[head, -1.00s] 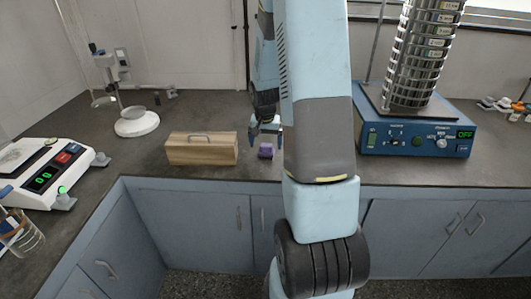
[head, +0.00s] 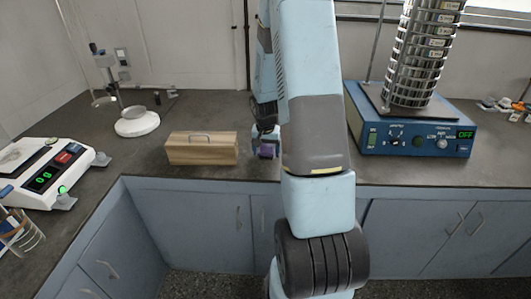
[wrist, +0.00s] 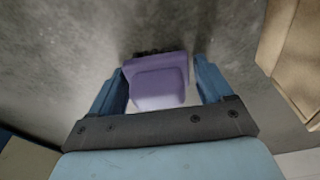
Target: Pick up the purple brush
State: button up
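The purple brush (head: 266,150) lies on the dark counter, just right of the wooden box. In the wrist view the brush (wrist: 158,82) shows as a purple block with a dark bristle edge at its far side. My gripper (head: 264,143) is down at the brush. In the wrist view my gripper (wrist: 160,88) has its two blue fingers apart, one on each side of the brush. In the head view my arm hides part of the counter to the right.
A wooden box with a handle (head: 202,150) stands close to the left of the brush. A blue sieve shaker (head: 412,132) with a sieve stack stands to the right. A balance (head: 45,170) is at far left. The counter's front edge is near the brush.

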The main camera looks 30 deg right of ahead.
jog(key=c, duration=0.7)
jog(key=shift+c, duration=0.2)
jog(key=shift+r, duration=0.6)
jog(key=s+a+r, duration=0.2)
jog(key=s+r, duration=0.4)
jog(key=s+a+r, duration=0.2)
jog(key=s+r, duration=0.3)
jog(key=s, duration=0.2)
jog(key=shift+a+r, duration=0.35)
jog(key=shift+r, duration=0.05)
jog(key=shift+s, duration=0.1)
